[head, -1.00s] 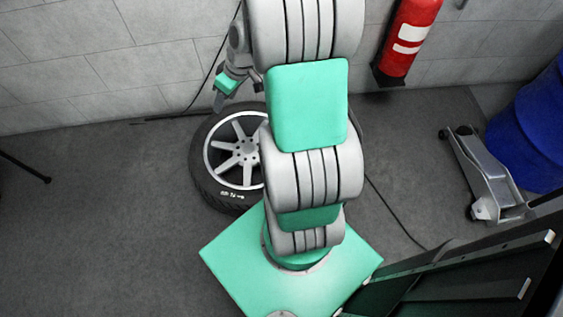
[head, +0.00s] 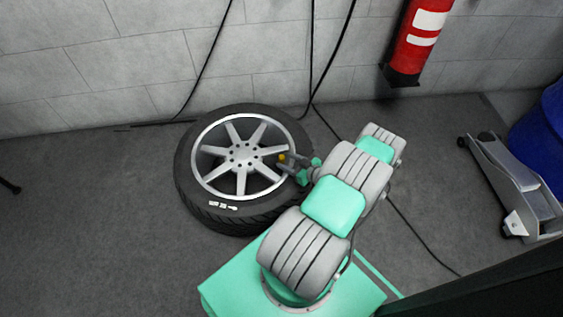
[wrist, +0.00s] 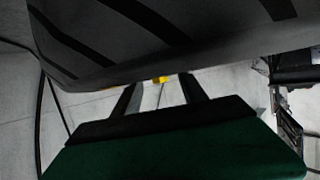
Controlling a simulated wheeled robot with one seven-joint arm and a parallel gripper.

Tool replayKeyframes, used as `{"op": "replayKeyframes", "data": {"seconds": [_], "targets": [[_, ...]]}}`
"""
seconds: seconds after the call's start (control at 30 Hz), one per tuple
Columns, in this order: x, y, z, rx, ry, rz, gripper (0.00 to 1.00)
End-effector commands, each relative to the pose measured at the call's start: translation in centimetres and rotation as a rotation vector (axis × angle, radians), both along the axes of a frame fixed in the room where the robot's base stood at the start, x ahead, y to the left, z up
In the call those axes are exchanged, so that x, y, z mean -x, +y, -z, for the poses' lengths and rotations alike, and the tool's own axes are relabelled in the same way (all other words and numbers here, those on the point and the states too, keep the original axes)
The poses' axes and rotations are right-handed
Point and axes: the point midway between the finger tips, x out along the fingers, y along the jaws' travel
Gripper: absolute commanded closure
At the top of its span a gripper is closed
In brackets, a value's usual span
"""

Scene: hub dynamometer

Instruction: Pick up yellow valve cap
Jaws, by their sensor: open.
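The small yellow valve cap (head: 282,157) shows at the right inner rim of the wheel (head: 240,116) in the head view. It also shows in the wrist view (wrist: 161,79), small and partly cut off by a dark surface above it. My gripper (head: 284,163) is at the wheel's right side, with its fingertips at the cap. In the wrist view my two fingers (wrist: 160,92) are apart, with the cap beyond and between their tips. I cannot tell whether they touch it.
The wheel's tyre (head: 185,170) lies flat on the grey floor near the wall. Cables hang down the wall behind it. A red fire extinguisher (head: 413,45), a floor jack (head: 508,185) and a blue barrel (head: 545,125) stand at the right.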

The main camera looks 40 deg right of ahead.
Motion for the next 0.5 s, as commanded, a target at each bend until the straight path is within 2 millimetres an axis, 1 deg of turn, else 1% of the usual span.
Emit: {"op": "replayKeyframes", "data": {"seconds": [0.03, 0.1, 0.2, 0.43, 0.5], "targets": [[-1.0, 0.1, 0.7, 0.001, 0.000, -0.006, 0.50], [-2.3, 0.2, 1.1, 0.000, 0.000, -0.005, 0.50], [-3.4, 0.3, 1.4, -0.001, 0.001, -0.003, 0.50], [-3.7, 0.3, 1.3, -0.003, 0.001, -0.001, 0.50], [-3.6, 0.3, 1.3, -0.003, 0.001, -0.001, 0.55]]}}
